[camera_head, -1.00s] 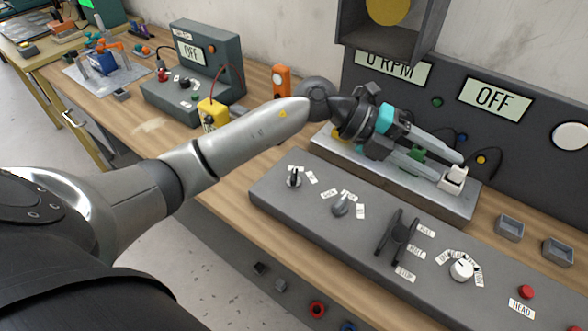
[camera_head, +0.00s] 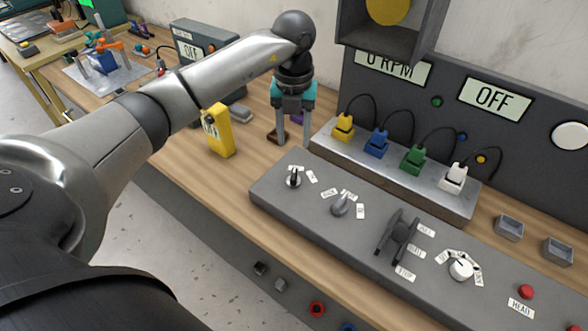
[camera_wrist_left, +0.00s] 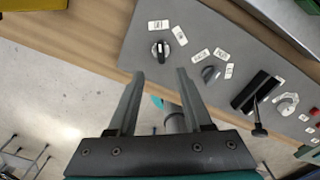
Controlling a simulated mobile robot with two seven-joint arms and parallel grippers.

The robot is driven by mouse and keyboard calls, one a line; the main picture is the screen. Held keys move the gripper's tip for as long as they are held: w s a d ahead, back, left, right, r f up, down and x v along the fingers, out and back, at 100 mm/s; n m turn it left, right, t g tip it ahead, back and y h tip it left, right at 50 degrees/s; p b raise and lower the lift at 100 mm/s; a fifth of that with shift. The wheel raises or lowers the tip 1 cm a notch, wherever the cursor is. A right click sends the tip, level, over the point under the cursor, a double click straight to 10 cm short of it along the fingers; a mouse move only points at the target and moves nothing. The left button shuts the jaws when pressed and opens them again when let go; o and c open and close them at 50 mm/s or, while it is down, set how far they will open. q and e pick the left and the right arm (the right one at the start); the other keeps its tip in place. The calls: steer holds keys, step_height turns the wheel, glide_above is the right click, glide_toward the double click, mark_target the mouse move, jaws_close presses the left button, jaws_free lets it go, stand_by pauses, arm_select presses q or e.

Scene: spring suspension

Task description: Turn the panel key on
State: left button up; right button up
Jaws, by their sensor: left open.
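The panel key (camera_head: 294,178) is the small black and silver piece standing at the left end of the grey sloped control panel (camera_head: 272,190), with two small white labels beside it. It also shows in the left wrist view (camera_wrist_left: 160,49), just beyond the fingertips. My left gripper (camera_head: 293,140) points down, open and empty, behind the key in the head view. In the left wrist view its two fingers (camera_wrist_left: 160,74) are apart and the key lies ahead between their lines. The label text is too small to read surely. My right gripper is not in view.
A grey knob (camera_head: 340,205), a black lever (camera_head: 398,235), a white dial (camera_head: 461,269) and a red button (camera_head: 526,292) follow to the right. Several coloured plugs stand on a metal strip (camera_head: 325,142) behind. A yellow meter (camera_head: 219,130) stands left of the gripper. The display reads OFF (camera_head: 495,99).

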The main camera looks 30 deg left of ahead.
mark_target(294, 173)
arm_select(q)
step_height(294, 173, down, 11)
steer(key=shift+f, duration=0.15)
steer(key=shift+c, duration=0.2)
jaws_close()
stand_by(0.3)
